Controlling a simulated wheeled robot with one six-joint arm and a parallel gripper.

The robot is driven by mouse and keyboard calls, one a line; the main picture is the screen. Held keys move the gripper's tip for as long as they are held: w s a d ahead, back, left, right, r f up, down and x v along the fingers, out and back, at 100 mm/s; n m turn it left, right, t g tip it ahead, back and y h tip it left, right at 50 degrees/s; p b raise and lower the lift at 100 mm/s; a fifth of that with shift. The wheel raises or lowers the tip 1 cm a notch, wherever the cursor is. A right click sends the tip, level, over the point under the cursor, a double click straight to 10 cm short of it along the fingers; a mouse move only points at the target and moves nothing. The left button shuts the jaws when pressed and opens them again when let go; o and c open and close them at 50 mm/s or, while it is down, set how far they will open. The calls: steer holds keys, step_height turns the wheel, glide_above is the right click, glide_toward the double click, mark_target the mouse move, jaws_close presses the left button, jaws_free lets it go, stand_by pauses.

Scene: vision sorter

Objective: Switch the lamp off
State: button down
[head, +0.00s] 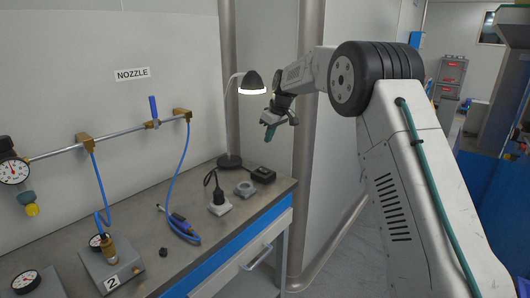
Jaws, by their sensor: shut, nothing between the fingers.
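The lamp (252,81) has a dark shade on a thin curved stem, and its round base (229,161) stands at the far end of the workbench. The underside of its shade is bright white, so it looks lit. A small black box (263,175) sits on the bench to the right of the lamp base; I cannot tell whether it is the lamp's switch. My gripper (269,134) is shut and empty. In the picture it is just below and right of the lamp shade and above the black box, apart from the box.
The workbench (150,240) also holds a grey ring (245,188), a black plug-like part on a pale block (219,203), a blue hose tool (182,226) and a block marked 2 (111,270). A pipe with a blue-handled valve (153,112) runs along the wall. A grey column stands behind my gripper.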

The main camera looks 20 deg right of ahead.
mark_target(260, 169)
steer(key=x, duration=1.3)
steer(key=shift+s+d+f, duration=0.15)
steer(key=shift+s+f, duration=0.05)
steer(key=shift+f, duration=0.05)
